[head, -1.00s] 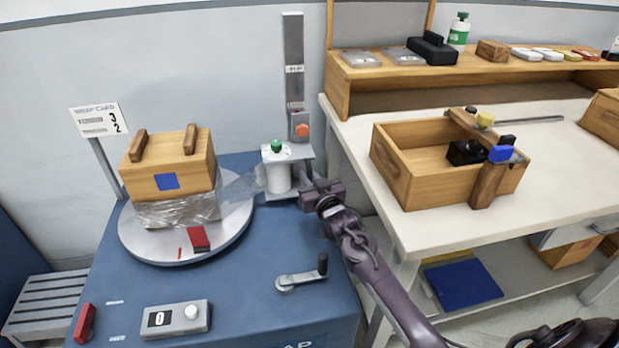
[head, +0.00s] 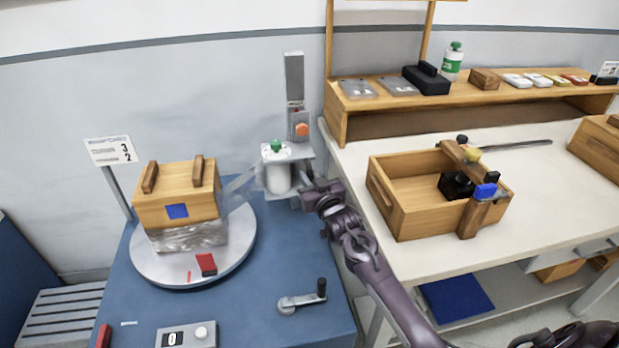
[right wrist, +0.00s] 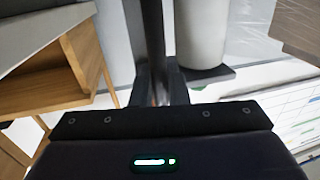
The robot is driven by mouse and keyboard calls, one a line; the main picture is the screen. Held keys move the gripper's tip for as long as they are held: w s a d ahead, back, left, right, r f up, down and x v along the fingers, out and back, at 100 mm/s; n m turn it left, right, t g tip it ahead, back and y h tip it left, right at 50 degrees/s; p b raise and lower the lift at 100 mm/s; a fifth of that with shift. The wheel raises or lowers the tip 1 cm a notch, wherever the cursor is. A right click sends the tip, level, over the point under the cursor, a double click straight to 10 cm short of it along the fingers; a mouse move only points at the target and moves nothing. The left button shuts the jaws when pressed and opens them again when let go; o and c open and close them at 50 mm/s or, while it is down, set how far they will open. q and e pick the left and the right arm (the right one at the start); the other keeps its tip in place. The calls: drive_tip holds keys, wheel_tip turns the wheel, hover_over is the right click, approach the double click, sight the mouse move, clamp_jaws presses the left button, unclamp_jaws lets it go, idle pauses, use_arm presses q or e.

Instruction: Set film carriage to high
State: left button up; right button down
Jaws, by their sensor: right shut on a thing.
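The film carriage is a grey bracket (head: 303,153) on an upright grey mast (head: 294,78), with an orange knob (head: 302,130) at the mast. It bears a white film roll (head: 277,178) topped by a green knob (head: 277,146). Clear film runs from the roll to the wrapped wooden box (head: 176,196) on the round turntable (head: 143,272). My right gripper (head: 308,190) is at the carriage's right side. In the right wrist view its fingers (right wrist: 160,88) are closed around a dark upright bar beside the roll. My left gripper is out of view.
A hand crank (head: 301,299) and a counter box (head: 187,335) are on the blue machine top. A card sign (head: 110,150) stands at left. The white workbench (head: 420,258) at right bears an open wooden crate (head: 384,205), close beside my right arm.

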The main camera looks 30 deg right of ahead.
drive_tip(key=shift+w+r, duration=0.1)
drive_tip(key=shift+r, duration=0.35)
drive_tip(key=c, duration=1.6)
unclamp_jaws()
drive_tip(key=shift+c, duration=0.2)
drive_tip(key=shift+o, duration=0.7)
drive_tip(key=shift+f, duration=0.15)
drive_tip(key=s, duration=0.8)
drive_tip(key=shift+a, duration=0.2)
